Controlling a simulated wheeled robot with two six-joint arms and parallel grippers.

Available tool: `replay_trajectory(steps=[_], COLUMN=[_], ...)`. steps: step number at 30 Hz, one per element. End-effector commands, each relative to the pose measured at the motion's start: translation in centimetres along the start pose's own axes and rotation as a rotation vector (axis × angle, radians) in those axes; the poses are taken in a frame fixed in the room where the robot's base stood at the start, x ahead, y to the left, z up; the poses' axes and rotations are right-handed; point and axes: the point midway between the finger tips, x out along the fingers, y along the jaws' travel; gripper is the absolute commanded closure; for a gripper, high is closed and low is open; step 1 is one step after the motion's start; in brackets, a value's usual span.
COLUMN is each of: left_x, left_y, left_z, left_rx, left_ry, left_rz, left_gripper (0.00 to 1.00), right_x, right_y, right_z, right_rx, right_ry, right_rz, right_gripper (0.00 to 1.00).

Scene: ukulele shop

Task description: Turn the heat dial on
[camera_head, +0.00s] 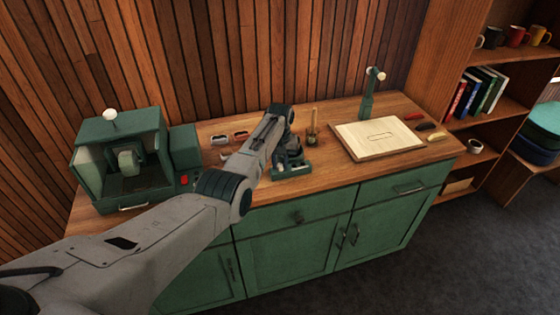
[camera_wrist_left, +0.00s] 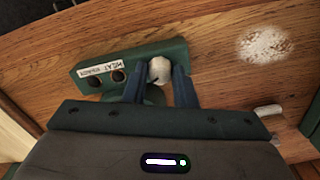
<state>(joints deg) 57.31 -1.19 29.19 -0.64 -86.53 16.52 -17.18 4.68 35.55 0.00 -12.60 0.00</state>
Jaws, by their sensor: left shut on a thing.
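A small green control box (camera_wrist_left: 130,62) lies on the wooden bench top, with a white label (camera_wrist_left: 108,68) that begins with "HEAT" and two dark round spots. A pale round dial (camera_wrist_left: 159,69) sits at its right end in the left wrist view. My left gripper (camera_wrist_left: 161,84) is shut on this dial, one dark finger on each side. In the head view the left gripper (camera_head: 290,160) reaches down over the control box (camera_head: 293,172). The arm and gripper hide the dial there. My right gripper is not in view.
A green machine (camera_head: 120,155) with an open front stands left of the arm. Small tools (camera_head: 425,127) lie beside the board. The bench front edge is mostly clear.

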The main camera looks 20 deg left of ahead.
Motion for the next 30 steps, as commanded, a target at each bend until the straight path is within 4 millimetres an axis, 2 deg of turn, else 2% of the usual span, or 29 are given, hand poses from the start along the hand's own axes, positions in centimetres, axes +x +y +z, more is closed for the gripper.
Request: replay_trajectory(steps=[15,21,30], left_x=[-0.20,-0.21,-0.20], left_y=[0.01,0.01,0.01], left_z=[-0.08,-0.10,-0.13], left_rx=[0.445,0.554,0.628], left_ry=[0.002,0.003,0.004], left_rz=[0.000,0.000,0.000], left_gripper=[0.98,0.98,0.98], right_x=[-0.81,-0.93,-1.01], right_y=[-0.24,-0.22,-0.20], right_z=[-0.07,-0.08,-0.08], right_rx=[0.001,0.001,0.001], right_ry=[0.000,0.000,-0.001], right_rz=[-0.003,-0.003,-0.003], right_gripper=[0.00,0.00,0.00])
